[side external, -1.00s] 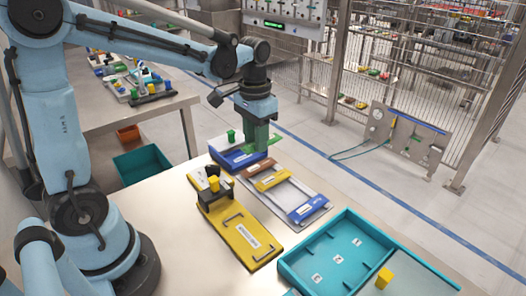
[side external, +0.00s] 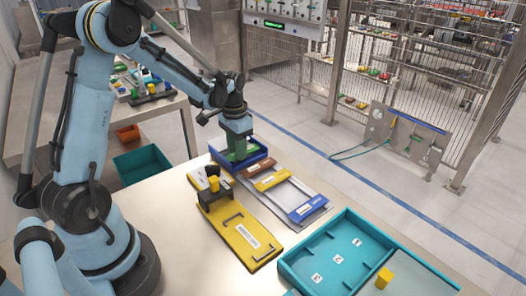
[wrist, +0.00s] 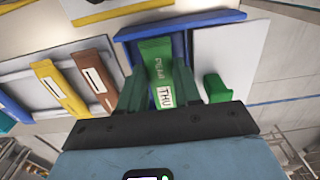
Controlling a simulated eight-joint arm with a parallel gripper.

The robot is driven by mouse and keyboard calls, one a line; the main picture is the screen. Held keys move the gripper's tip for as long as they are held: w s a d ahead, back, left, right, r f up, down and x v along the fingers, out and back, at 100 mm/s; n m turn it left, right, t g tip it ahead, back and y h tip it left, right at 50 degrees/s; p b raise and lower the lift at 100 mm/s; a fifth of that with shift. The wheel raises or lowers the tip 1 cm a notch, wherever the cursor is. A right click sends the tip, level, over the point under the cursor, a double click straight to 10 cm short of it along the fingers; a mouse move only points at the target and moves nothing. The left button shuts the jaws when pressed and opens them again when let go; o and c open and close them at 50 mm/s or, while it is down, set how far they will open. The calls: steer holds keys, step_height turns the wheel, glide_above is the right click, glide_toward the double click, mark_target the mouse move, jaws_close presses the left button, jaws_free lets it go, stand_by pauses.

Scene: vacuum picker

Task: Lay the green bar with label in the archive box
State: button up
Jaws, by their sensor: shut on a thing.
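My gripper (wrist: 158,82) is shut on the green bar (wrist: 156,58), which has a white label reading "THU". The bar sits between the two dark green fingers. In the side external view my gripper (side external: 238,146) is over the blue box (side external: 263,163), apparently the archive box, at the far end of the table. The bar's lower end is at the box's opening; I cannot tell whether it touches the floor. In the wrist view the blue box's wall (wrist: 205,18) shows beyond the bar. A white panel (wrist: 228,48) with a green knob (wrist: 216,88) lies beside the opening.
A grey tray beside the box holds a brown bar (side external: 255,168), a yellow bar (side external: 272,180) and a blue bar (side external: 308,208). A yellow plate (side external: 240,234) with handles and a black block lies in front.

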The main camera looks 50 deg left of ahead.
steer(key=shift+f, duration=0.4)
steer(key=shift+f, duration=0.1)
steer(key=o, duration=0.7)
steer(key=shift+o, duration=0.2)
step_height(320, 180, up, 11)
steer(key=s+d+r+t, duration=0.1)
steer(key=s+d+t, duration=0.2)
steer(key=d, duration=0.4)
steer(key=s+d+r+t, duration=0.1)
steer(key=s+d+t, duration=0.3)
steer(key=s+d, duration=0.2)
steer(key=d, duration=0.2)
steer(key=shift+s+d, duration=0.25)
steer(key=shift+d, duration=0.05)
